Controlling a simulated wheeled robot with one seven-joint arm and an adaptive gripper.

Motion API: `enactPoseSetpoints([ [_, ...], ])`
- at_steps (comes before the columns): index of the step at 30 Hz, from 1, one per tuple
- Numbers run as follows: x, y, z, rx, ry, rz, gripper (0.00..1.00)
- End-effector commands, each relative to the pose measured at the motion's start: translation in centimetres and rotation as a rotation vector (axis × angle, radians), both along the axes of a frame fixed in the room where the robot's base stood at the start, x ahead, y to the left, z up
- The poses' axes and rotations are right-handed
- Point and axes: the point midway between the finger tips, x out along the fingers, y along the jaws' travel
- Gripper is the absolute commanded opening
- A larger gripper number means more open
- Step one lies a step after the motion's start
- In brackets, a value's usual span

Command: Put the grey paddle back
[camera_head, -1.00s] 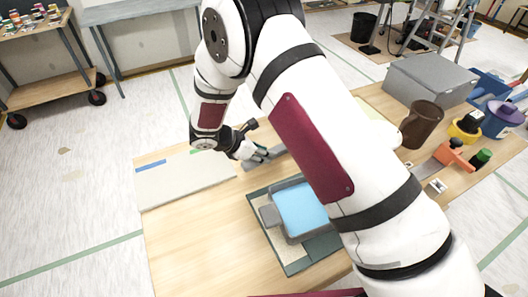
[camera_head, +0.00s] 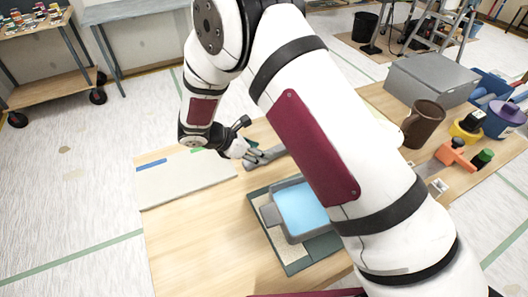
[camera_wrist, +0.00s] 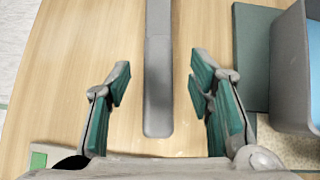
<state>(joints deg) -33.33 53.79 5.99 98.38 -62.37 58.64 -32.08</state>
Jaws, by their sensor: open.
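The grey paddle (camera_wrist: 158,85) lies on the wooden table, its long flat handle running away from me in the wrist view. In the head view the paddle (camera_head: 268,156) shows beside my gripper, and my arm hides part of it. My gripper (camera_wrist: 158,82) is open, with one green-padded finger on each side of the handle and a gap on both sides. The rounded handle end lies between the fingers. In the head view my gripper (camera_head: 248,155) is low over the table. I cannot tell its exact height above the handle.
A pale board (camera_head: 190,183) with blue tape lies to the left. A brown mug (camera_head: 421,125), a grey box (camera_head: 430,78) and an orange tool (camera_head: 455,154) stand at right. The front-left table is clear.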

Motion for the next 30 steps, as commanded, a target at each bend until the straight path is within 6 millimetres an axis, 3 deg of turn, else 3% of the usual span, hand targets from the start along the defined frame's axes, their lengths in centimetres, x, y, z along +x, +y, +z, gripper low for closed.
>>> enactPoseSetpoints([
  [9,-2.4,4.3,4.8,0.002,-0.001,0.001,0.48],
  [15,-3.3,5.8,6.5,0.001,0.000,0.001,0.48],
  [26,-3.5,6.2,7.1,0.001,0.000,-0.001,0.48],
  [30,-3.5,5.0,8.6,0.026,-0.017,-0.049,0.48],
])
